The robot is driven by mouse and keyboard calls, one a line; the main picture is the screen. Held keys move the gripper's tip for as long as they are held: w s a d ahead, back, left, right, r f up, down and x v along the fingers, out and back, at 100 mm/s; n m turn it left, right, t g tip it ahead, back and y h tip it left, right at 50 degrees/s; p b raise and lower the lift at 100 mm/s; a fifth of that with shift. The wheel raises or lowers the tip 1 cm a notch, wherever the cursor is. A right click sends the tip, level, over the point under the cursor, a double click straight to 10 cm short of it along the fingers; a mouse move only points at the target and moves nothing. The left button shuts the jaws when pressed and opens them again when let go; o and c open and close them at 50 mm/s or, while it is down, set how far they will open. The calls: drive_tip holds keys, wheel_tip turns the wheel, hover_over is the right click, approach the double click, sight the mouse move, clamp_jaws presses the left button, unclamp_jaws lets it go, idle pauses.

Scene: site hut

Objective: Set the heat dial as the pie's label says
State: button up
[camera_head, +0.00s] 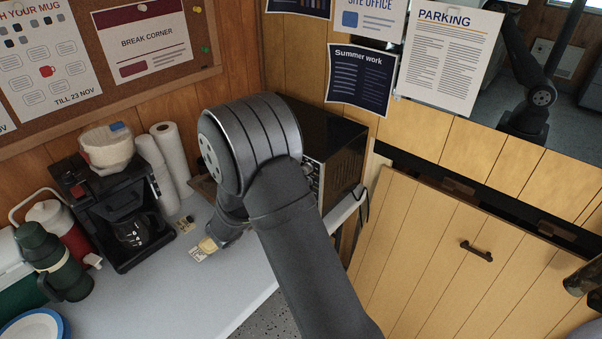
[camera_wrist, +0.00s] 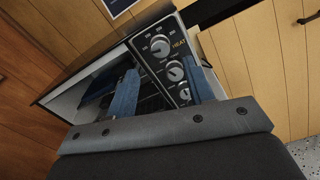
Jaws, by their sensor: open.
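The heat dial (camera_wrist: 160,46) is a round knob with numbers around it, beside the word HEAT, at the top of the control panel of a black oven (camera_wrist: 78,52) in the wrist view. The oven also shows in the head view (camera_head: 325,130), partly behind my arm. My gripper (camera_wrist: 161,66) is open and empty in front of the panel, its blue fingers either side of the dials in the picture. No contact is clear. A small pale item with a white label (camera_head: 200,253), possibly the pie, lies on the counter; its print is too small to read.
Lower knobs (camera_wrist: 175,73) sit close below the heat dial. A coffee maker (camera_head: 95,195), paper rolls (camera_head: 168,155) and a green flask (camera_head: 48,260) stand on the counter (camera_head: 190,300) at left.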

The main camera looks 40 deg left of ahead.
drive_tip(key=w, duration=0.7)
drive_tip(key=c, duration=1)
